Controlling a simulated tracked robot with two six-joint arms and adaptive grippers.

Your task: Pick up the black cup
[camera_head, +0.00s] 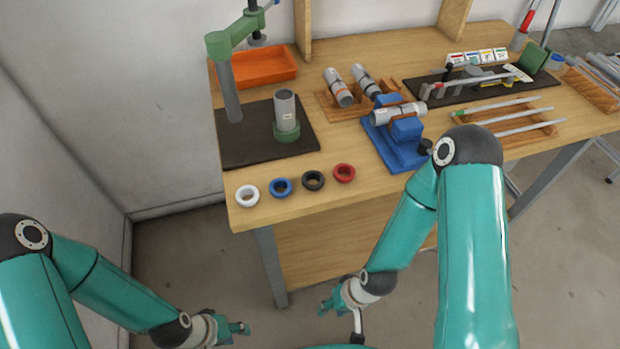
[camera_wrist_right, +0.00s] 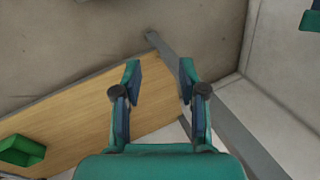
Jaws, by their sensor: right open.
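The black cup (camera_head: 313,180) is a small dark ring-shaped piece lying on the wooden table near its front edge, between a blue ring and a red ring. My right gripper (camera_head: 328,306) is low in front of the table, below and apart from the black cup. In the right wrist view my right gripper (camera_wrist_right: 160,75) is open, with nothing between its fingers. The black cup cannot be made out in that view. My left gripper (camera_head: 241,329) is at the bottom of the head view, away from the table; its finger opening is unclear.
A white ring (camera_head: 247,195), blue ring (camera_head: 281,187) and red ring (camera_head: 344,173) lie in a row with the cup. Behind stand a green-topped press (camera_head: 229,90), an orange tray (camera_head: 262,66) and a blue fixture (camera_head: 396,150). The wooden table (camera_head: 380,190) has bare front space.

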